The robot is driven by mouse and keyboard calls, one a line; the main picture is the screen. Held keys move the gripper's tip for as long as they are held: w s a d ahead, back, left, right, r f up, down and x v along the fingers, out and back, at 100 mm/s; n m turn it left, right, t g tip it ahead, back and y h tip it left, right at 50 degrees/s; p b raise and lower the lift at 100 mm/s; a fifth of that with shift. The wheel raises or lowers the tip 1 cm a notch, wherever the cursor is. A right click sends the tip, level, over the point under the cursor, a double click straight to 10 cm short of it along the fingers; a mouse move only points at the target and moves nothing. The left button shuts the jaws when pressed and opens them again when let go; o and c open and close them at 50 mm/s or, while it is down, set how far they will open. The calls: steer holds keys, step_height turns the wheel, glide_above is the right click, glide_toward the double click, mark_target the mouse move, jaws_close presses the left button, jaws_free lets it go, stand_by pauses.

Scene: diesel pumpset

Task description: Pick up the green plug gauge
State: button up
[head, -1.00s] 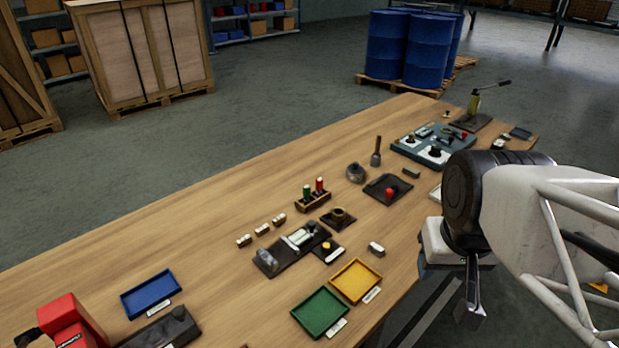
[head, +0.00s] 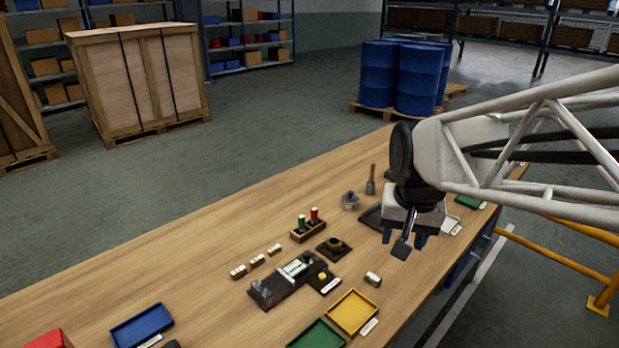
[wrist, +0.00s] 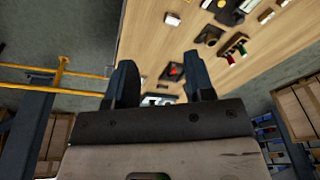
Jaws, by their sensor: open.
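The green plug gauge (head: 302,221) stands upright beside the red one (head: 314,214) in a small wooden block (head: 309,232) near the middle of the bench. In the wrist view the block (wrist: 234,46) shows at the upper right, with the green gauge (wrist: 230,59) small and beside the red one (wrist: 243,50). My gripper (head: 405,243) is open and empty above the bench's right side, to the right of the block and well apart from it. Its two fingers (wrist: 162,84) show spread in the wrist view.
A dark fixture (head: 285,281) lies in front of the block, and a dark ring stand (head: 334,246) sits to its right. Blue (head: 141,326), yellow (head: 351,312) and green (head: 317,335) trays are nearer.

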steer(key=w+a+f+m, duration=0.2)
steer(key=w+a, duration=0.2)
steer(key=w, duration=0.7)
steer(key=m+g, duration=0.2)
steer(key=m, duration=0.2)
glide_above(302, 216)
step_height(302, 216, down, 14)
steer(key=shift+w+a+f+m, duration=0.1)
steer(key=shift+w+f+m, duration=0.05)
steer(key=shift+m, duration=0.15)
steer(key=shift+f, duration=0.1)
steer(key=shift+f, duration=1.2)
steer(key=shift+f, duration=0.1)
